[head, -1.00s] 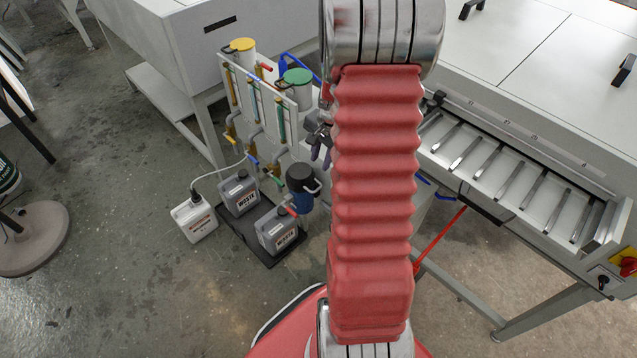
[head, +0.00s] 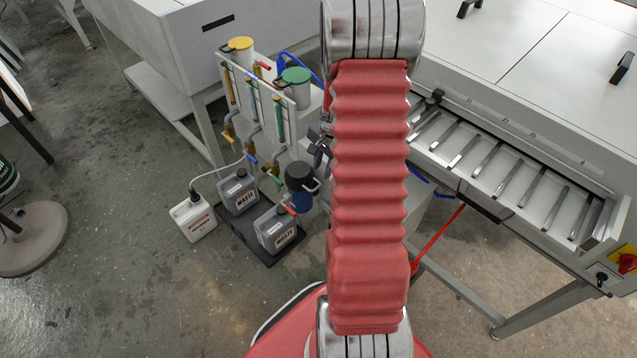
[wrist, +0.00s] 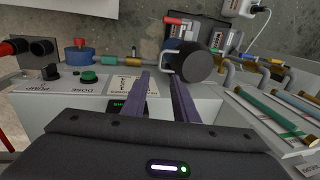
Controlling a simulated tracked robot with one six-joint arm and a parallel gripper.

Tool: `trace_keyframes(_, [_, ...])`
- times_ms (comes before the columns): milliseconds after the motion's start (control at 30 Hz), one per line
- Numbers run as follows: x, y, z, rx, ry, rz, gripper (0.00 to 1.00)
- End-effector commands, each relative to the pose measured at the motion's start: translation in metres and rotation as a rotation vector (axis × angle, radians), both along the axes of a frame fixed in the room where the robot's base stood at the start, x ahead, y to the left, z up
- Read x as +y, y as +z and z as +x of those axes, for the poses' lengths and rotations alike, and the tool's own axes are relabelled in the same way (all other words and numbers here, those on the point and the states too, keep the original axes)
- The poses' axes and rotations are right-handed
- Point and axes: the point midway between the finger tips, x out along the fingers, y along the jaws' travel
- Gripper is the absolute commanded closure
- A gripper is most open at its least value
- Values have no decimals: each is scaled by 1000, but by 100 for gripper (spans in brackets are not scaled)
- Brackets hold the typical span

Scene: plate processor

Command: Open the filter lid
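The filter lid (head: 299,175) is a round black cap with a light handle loop on its right side in the head view. It sits on the blue filter housing (head: 302,202), beside the waste canisters. In the wrist view the lid (wrist: 197,63) is just beyond and right of my fingertips, with its handle at its left. My gripper (wrist: 161,78) shows two purple fingers with a gap between them and nothing held. In the head view my gripper (head: 321,154) is mostly hidden behind my arm, above and right of the lid.
A panel with tubes and valves (head: 258,105) stands behind. In the wrist view, a box with green (wrist: 89,77) and black knobs lies at left.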

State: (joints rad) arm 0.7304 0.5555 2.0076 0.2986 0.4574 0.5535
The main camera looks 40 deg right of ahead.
Motion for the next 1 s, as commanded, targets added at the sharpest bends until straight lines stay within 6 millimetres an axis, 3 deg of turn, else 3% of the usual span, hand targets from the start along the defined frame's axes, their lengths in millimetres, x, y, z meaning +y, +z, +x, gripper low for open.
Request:
trace_keyframes(600, [2, -76, 14, 2, 0, 1, 74])
trace_keyframes(1000, [1, -99, 19, 0, 2, 0, 74])
